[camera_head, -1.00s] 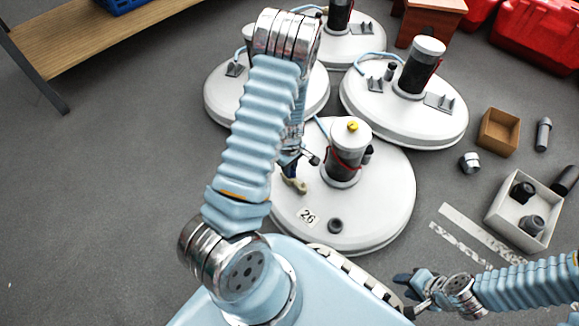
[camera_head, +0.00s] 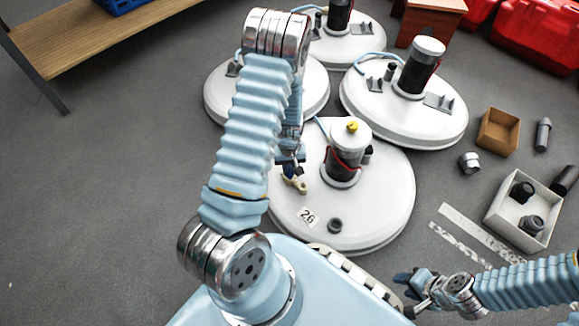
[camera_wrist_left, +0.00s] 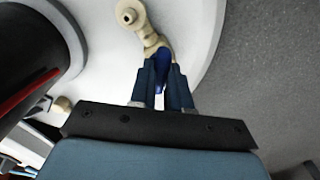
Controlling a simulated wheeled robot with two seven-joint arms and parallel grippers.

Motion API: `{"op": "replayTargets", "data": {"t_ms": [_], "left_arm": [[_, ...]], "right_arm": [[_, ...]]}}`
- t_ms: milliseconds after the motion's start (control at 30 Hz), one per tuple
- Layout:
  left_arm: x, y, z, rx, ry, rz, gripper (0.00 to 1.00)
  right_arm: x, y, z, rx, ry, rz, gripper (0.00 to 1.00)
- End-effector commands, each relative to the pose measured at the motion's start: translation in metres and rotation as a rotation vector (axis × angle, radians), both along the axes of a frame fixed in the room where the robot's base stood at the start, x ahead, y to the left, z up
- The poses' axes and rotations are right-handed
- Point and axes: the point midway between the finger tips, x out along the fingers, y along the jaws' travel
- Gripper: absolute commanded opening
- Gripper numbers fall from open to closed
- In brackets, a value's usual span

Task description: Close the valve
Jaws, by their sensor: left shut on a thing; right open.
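The valve (camera_head: 297,184) is a small beige fitting on the left part of the lid of the front white tank (camera_head: 385,205), beside the "26" label. In the left wrist view, its beige body (camera_wrist_left: 140,24) and blue handle (camera_wrist_left: 163,62) show against the white lid. My left gripper (camera_head: 290,170) reaches down to the valve, partly hidden by my arm. In the wrist view its two dark blue fingers (camera_wrist_left: 164,80) are shut on the blue handle, one on each side. My right gripper (camera_head: 406,294) is open and empty at the lower right, away from the tanks.
A dark cylinder with a yellow knob (camera_head: 352,127) and red cable stands on the same lid, close to my left gripper. More white tanks (camera_head: 440,125) stand behind. A white box (camera_head: 500,220) and a cardboard box (camera_head: 498,130) are on the floor at right. Floor at left is clear.

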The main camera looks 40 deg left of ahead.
Motion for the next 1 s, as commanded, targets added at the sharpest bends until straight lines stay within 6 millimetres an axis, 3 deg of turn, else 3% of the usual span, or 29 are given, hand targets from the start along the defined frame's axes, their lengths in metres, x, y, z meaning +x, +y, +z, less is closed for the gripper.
{"op": "replayTargets", "data": {"t_ms": [600, 1000], "left_arm": [[0.0003, 0.0003, 0.0001, 0.001, -0.001, -0.573, 0.0], [0.0002, 0.0004, 0.0001, 0.0, -0.001, -0.819, 0.0]], "right_arm": [[0.0001, -0.0001, -0.0022, 0.0, -0.001, 0.0, 0.43], [0.0001, -0.0001, -0.0035, 0.0, -0.001, 0.0, 0.43]]}}
